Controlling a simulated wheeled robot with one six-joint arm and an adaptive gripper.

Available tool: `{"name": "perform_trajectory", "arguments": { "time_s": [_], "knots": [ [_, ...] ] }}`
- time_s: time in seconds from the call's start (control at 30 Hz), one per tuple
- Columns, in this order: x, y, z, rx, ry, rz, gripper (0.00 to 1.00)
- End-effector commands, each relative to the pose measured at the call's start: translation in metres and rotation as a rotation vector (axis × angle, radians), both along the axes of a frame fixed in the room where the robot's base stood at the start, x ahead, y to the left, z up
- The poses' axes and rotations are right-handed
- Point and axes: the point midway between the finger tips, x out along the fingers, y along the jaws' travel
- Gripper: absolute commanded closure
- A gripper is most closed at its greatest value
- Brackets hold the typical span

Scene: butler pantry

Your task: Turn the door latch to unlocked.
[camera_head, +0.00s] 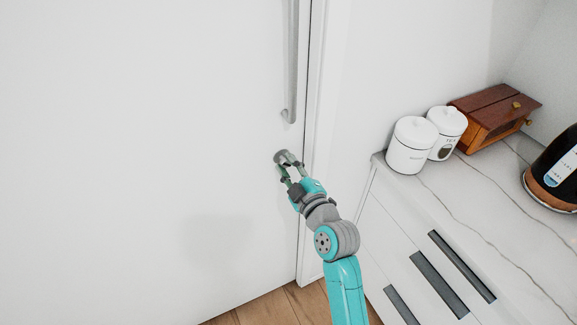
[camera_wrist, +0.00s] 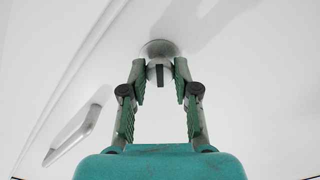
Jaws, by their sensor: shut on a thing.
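The door latch (camera_head: 282,156) is a small round metal knob on the white door, just below the long door handle. In the wrist view the latch (camera_wrist: 160,47) shows a round base with a narrow dark turn piece pointing straight down in the picture. My gripper (camera_head: 291,168) reaches up to the latch from the lower right. In the wrist view my gripper (camera_wrist: 160,72) has one green-padded finger on each side of the turn piece, shut on the latch. The exact contact at the pads is hard to see.
The metal door handle (camera_head: 291,65) is above the latch; it also shows in the wrist view (camera_wrist: 78,132). A counter (camera_head: 450,215) at right holds two white canisters (camera_head: 412,146), a wooden box (camera_head: 492,117) and a dark appliance (camera_head: 556,175). Wooden floor (camera_head: 270,309) shows below.

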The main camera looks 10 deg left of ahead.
Motion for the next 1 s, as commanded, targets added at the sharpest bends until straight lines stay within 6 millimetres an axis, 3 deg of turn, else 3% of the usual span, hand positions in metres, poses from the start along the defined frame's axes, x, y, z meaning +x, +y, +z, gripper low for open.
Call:
{"name": "perform_trajectory", "arguments": {
  "time_s": [0.6,1.0],
  "knots": [
    [-0.0004,0.0004,-0.001,-0.451,-0.304,0.001,1.0],
    [-0.0005,0.0005,-0.0014,-0.6,-0.403,0.001,1.0]
  ]
}}
